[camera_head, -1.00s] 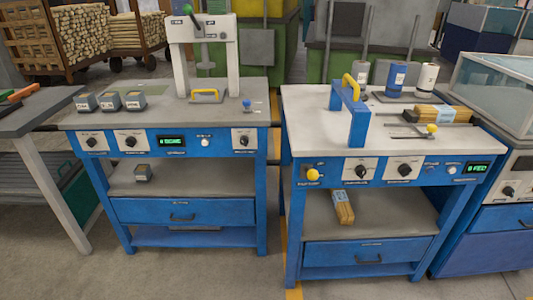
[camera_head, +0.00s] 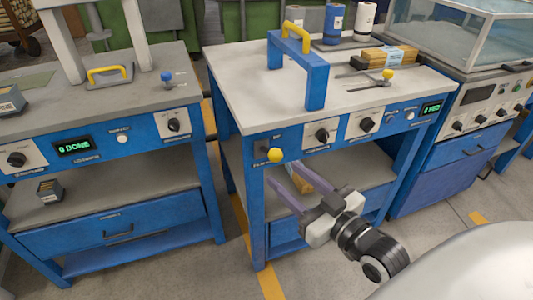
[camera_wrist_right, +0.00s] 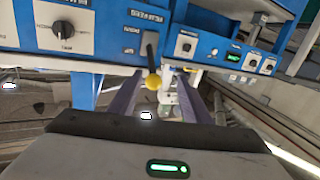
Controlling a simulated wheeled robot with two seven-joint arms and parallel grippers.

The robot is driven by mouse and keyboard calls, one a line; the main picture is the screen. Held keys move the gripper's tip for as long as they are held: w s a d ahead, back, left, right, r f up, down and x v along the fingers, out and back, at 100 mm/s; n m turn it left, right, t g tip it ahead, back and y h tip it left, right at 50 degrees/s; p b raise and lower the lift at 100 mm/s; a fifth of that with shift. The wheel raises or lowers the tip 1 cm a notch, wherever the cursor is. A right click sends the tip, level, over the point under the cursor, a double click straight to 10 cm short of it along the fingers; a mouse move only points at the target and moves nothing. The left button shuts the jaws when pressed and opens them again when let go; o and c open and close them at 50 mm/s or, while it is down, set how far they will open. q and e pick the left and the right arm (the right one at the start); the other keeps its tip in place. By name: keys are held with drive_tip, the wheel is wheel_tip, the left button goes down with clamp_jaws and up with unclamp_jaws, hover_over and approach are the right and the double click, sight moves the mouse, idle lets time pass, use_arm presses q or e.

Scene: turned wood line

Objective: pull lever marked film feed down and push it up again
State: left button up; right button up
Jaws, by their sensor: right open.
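A lever with a yellow ball knob (camera_head: 275,155) sticks out of the front panel at the left end of the right-hand blue bench. In the right wrist view the knob appears between the fingers (camera_wrist_right: 160,76), nearer the left one; contact cannot be told. My left gripper is out of view.
A second yellow knob (camera_head: 388,74) stands in a slot on the bench top, near a blue frame with a yellow handle (camera_head: 297,36). A green display (camera_head: 431,108) reads "0 FED". The lower shelf and drawer lie beneath the panel. A left bench (camera_head: 150,85) stands apart.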

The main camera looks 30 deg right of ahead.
sight(270, 151)
drive_tip(key=shift+w+d+r+t, duration=0.2)
drive_tip(key=shift+w+r, duration=0.15)
drive_tip(key=shift+r, duration=0.15)
drive_tip(key=shift+w+d+r+t, duration=0.2)
drive_tip(key=shift+w+r, duration=0.15)
drive_tip(key=shift+r, duration=0.15)
drive_tip(key=w, duration=0.9)
drive_tip(key=shift+a+f, duration=0.15)
drive_tip(key=shift+a, duration=0.05)
clamp_jaws()
